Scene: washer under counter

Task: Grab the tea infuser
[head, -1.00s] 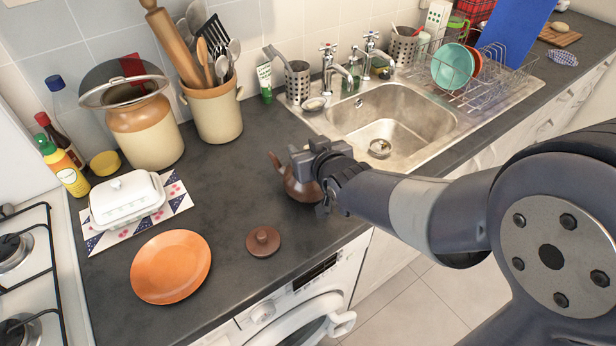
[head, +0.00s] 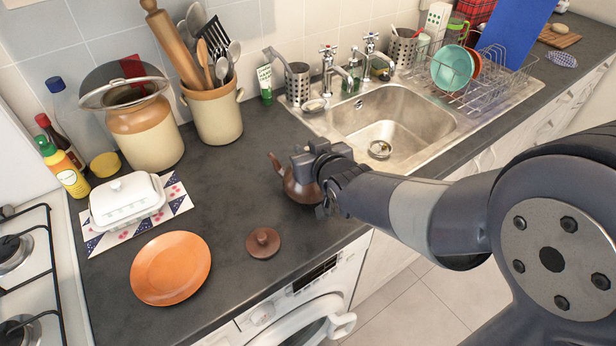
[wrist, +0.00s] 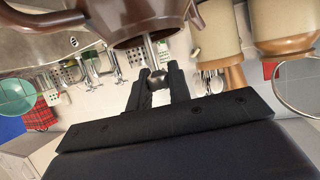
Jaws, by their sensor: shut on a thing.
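The brown teapot (head: 298,186) stands lidless on the dark counter, partly hidden behind my gripper (head: 321,180). Its brown lid (head: 263,242) lies apart on the counter in front. The wrist view is upside down and shows the teapot (wrist: 130,18) at the top with its open mouth toward my gripper (wrist: 159,76). A thin grey stem, which looks like part of the tea infuser (wrist: 150,48), comes out of the mouth to a small round end between my fingers. My gripper is shut on that end. The rest of the infuser is hidden inside the teapot.
The sink (head: 388,122) lies to the right, with a dish rack (head: 487,87) beyond. An orange plate (head: 171,267) and a white butter dish (head: 126,197) are at left. A utensil crock (head: 214,112) stands behind. The washer (head: 300,308) is under the counter edge.

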